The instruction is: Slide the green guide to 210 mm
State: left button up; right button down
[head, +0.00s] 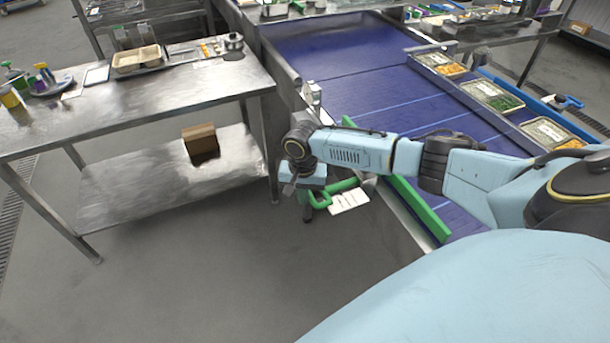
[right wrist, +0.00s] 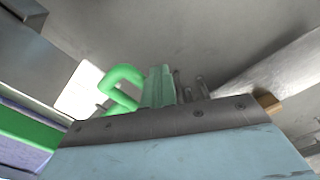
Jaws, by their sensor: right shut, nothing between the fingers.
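The green guide is a long green rail (head: 421,209) along the near side of the blue conveyor belt, partly covered by my right arm. A green bent handle (head: 337,190) sticks out on the belt's left side, beside a white printed card (head: 349,201) too small to read. My right gripper (head: 307,210) points down at the handle's left end; it is shut and empty. In the right wrist view, the pale green fingers (right wrist: 159,86) stand just right of the handle (right wrist: 122,82); I cannot tell whether they touch. The rail (right wrist: 28,128) shows at left. My left gripper is out of view.
The blue belt (head: 330,45) runs to the back, with food trays (head: 493,96) along its right side. A steel table (head: 130,95) stands at left, with a brown box (head: 201,143) on its lower shelf. The floor between table and conveyor is clear.

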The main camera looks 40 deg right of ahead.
jog(key=shift+d, duration=0.3)
jog(key=shift+a, duration=0.1)
notch_tip(320, 180, up, 8)
jog(key=a+p, duration=0.3)
jog(key=p, duration=0.8)
jog(key=shift+w, duration=0.25)
dwell(0.5)
